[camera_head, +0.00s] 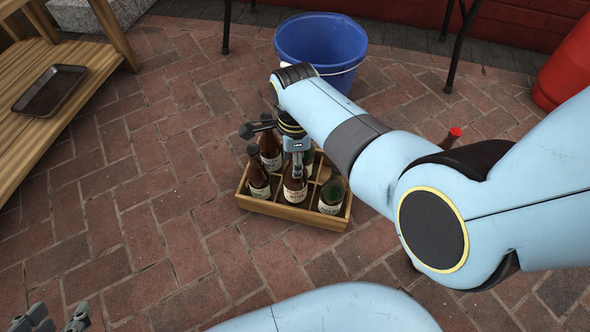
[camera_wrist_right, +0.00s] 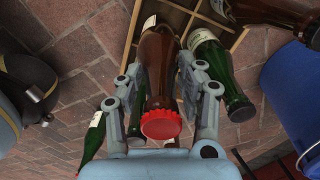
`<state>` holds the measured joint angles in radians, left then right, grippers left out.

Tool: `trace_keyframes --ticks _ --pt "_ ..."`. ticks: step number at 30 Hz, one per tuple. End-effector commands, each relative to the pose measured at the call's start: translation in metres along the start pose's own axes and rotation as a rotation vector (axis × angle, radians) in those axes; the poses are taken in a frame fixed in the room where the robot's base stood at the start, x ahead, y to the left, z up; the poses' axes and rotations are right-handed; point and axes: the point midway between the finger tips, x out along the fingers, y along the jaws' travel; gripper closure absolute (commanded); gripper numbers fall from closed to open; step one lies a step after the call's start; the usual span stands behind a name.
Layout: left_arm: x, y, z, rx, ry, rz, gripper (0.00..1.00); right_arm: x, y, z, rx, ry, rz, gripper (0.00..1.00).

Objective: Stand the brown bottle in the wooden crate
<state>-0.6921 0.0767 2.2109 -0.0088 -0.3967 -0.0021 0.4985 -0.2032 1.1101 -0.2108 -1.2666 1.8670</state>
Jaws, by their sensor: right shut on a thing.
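The wooden crate (camera_head: 270,207) stands on the brick floor in the head view, with several bottles in its compartments. My right gripper (camera_head: 297,164) is above the crate, shut on the brown bottle (camera_head: 295,189). In the right wrist view the brown bottle (camera_wrist_right: 160,75), with its red cap, lies between both fingers of the right gripper (camera_wrist_right: 161,66). The bottle is upright at the crate's front middle compartment; I cannot tell whether its base touches the crate floor. My left gripper (camera_head: 57,318) is at the lower left, open and empty.
Green bottles (camera_head: 331,192) and other dark bottles (camera_head: 258,178) stand close around the held bottle. A blue bucket (camera_head: 320,45) is behind the crate. Another red-capped bottle (camera_head: 451,138) shows behind my right arm. A wooden bench (camera_head: 60,50) is at the left. Bricks left of the crate are clear.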

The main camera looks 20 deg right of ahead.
Motion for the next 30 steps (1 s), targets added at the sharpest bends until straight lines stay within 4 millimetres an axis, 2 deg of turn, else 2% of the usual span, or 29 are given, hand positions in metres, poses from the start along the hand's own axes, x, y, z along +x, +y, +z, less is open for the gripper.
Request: trace_keyframes --ticks 8,12,18,30 --pt "0.004 0.003 0.015 0.006 0.110 -0.001 0.60 0.015 0.000 0.000 0.000 0.000 0.001 1.00" --pt "0.006 0.004 -0.012 0.019 0.288 -0.002 0.60 0.028 0.001 0.000 0.000 0.000 0.002 1.00" --pt "0.000 0.006 -0.035 0.031 0.451 -0.001 0.60 0.035 0.000 0.000 0.000 0.000 -0.001 1.00" --pt "-0.003 0.006 -0.041 0.034 0.485 0.000 0.60 0.035 -0.001 0.000 0.000 -0.001 -0.003 1.00"
